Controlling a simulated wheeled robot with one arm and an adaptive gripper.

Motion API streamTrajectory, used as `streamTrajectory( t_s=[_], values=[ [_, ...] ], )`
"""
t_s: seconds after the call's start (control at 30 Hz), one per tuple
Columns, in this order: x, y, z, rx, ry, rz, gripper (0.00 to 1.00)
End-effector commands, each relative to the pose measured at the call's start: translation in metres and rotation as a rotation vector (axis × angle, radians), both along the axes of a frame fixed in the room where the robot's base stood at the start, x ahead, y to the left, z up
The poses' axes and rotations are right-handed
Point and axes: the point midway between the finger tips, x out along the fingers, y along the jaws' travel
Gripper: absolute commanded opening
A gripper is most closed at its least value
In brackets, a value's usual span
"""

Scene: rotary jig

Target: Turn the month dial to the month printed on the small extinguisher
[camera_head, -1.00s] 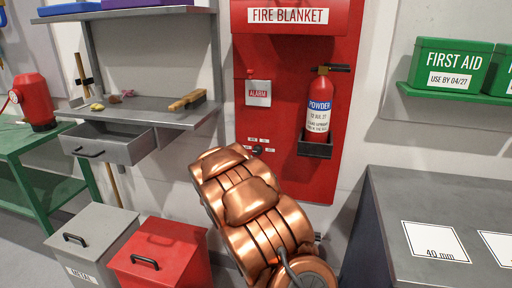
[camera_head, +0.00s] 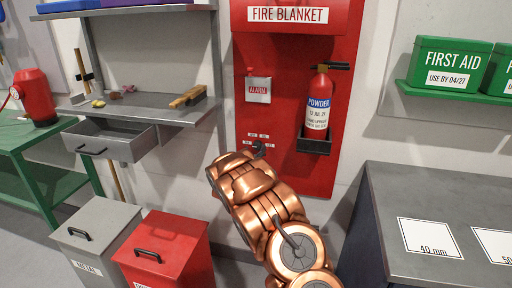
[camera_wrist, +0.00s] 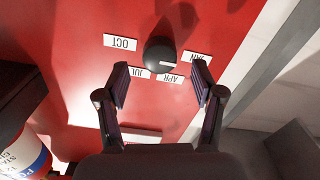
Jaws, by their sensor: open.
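The month dial (camera_wrist: 158,52) is a dark round knob on the red panel (camera_wrist: 90,80). In the wrist view the upside-down labels OCT (camera_wrist: 120,42), JUL (camera_wrist: 141,72), APR (camera_wrist: 170,77) and JAN (camera_wrist: 198,57) surround it. A short white mark on the knob lies on its side towards APR and JAN. My gripper (camera_wrist: 161,82) is open, its fingers on either side of the view below the knob, holding nothing. I cannot tell its depth to the knob. The small red extinguisher (camera_head: 318,105) stands in a dark bracket; its small print seems to read "12 JUL 27".
An alarm box (camera_head: 258,89) is above the dial. The extinguisher's bracket (camera_head: 314,145) juts out right of the dial. A grey worktop (camera_head: 385,210) is at right, a shelf with a drawer (camera_head: 115,141) at left, and a red bin (camera_head: 165,245) below.

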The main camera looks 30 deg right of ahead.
Motion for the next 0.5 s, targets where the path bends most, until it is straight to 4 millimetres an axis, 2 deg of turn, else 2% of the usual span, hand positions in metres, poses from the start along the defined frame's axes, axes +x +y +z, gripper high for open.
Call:
streamTrajectory(
  t_s=[0.2, 0.5],
  values=[
    [0.013, -0.016, 0.003, -0.001, -0.005, -0.001, 0.67],
    [0.020, -0.024, 0.002, -0.001, -0.004, -0.001, 0.67]
  ],
)
